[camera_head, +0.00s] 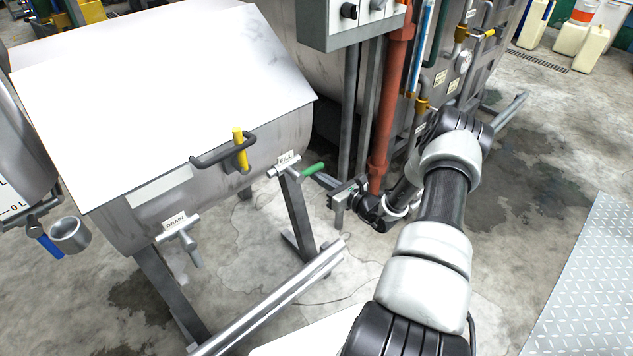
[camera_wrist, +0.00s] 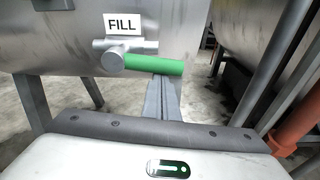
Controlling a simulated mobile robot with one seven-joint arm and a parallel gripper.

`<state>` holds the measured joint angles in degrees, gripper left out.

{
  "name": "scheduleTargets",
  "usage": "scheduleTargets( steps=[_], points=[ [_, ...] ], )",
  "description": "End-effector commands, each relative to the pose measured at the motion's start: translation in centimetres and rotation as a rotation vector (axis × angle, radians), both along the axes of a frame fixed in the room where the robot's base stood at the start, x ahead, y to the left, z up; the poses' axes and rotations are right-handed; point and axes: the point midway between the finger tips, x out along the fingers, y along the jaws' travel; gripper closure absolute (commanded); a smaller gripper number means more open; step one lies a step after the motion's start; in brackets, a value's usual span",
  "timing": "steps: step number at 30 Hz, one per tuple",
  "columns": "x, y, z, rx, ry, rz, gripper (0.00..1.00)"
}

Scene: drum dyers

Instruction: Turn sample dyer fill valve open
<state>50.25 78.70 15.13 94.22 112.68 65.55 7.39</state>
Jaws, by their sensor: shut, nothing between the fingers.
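The sample dyer (camera_head: 290,132) is a steel drum with a large pale sloping lid. Its fill valve (camera_head: 283,169) is a grey fitting under a FILL label, with a green lever (camera_head: 314,168) pointing right. In the wrist view the fill valve (camera_wrist: 112,54) and its green lever (camera_wrist: 154,65) are close ahead, the lever nearly level. My gripper (camera_head: 322,178) is shut and empty, at the lever's right end in the head view. In the wrist view my gripper (camera_wrist: 161,80) has its fingertips just below the lever's middle; I cannot tell whether they touch.
A drain valve (camera_head: 177,228) is lower left on the drum. A red pipe (camera_head: 387,120) rises behind my wrist, beside a larger steel machine. A metal rail (camera_head: 275,300) crosses below; open floor lies right.

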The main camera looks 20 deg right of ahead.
Motion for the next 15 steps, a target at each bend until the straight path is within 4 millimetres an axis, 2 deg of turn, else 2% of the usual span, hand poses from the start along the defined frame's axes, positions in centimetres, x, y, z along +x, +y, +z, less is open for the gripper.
scheduleTargets(
  steps=[15],
  points=[
    [0.08, -0.26, 0.9, -0.005, -0.001, 0.001, 1.0]
  ],
)
